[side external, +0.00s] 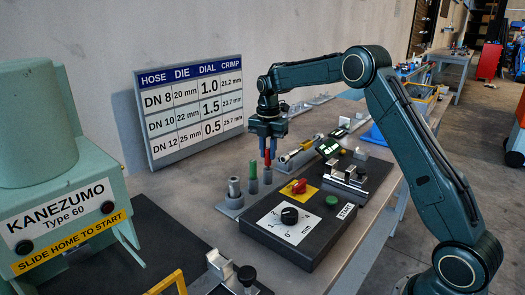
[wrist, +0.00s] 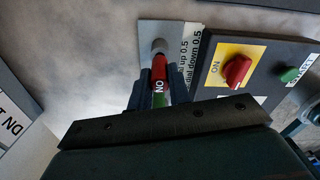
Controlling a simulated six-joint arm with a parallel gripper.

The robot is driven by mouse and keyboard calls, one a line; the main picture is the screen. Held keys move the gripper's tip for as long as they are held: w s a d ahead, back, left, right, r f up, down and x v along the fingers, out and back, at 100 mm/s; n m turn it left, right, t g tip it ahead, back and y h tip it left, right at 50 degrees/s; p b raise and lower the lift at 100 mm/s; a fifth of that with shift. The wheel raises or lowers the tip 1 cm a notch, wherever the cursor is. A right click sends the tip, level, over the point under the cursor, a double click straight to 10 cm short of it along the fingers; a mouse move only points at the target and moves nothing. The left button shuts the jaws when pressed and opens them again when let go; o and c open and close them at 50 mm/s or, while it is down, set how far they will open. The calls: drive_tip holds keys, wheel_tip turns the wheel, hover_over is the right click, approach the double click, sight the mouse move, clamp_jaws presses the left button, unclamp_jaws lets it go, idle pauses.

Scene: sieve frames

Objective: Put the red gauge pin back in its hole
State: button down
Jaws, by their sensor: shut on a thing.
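My gripper (side external: 267,150) points down and is shut on the red gauge pin (side external: 267,158), which looks upright. The pin's red part also shows between the fingers in the wrist view (wrist: 159,68). A grey piece (side external: 267,175) is directly below the red part; I cannot tell whether the pin is inside a hole. The hole itself is hidden. A green pin (side external: 252,169) stands just left of the red one in the side view. The wrist view shows the grey holder plate (wrist: 150,31) beyond the fingers.
A grey cylinder (side external: 234,188) stands left of the green pin. The dark control box (side external: 303,248) is close in front, with a red knob (side external: 299,186), a green button (side external: 331,201) and a black dial (side external: 289,216). The settings board (side external: 190,105) stands behind.

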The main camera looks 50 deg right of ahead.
drive_tip(key=shift+f, duration=0.7)
drive_tip(key=c, duration=1.2)
unclamp_jaws()
drive_tip(key=shift+c, duration=0.2)
drive_tip(key=shift+r, duration=0.1)
wheel_tip(320, 180, up, 14)
drive_tip(key=shift+f, duration=0.2)
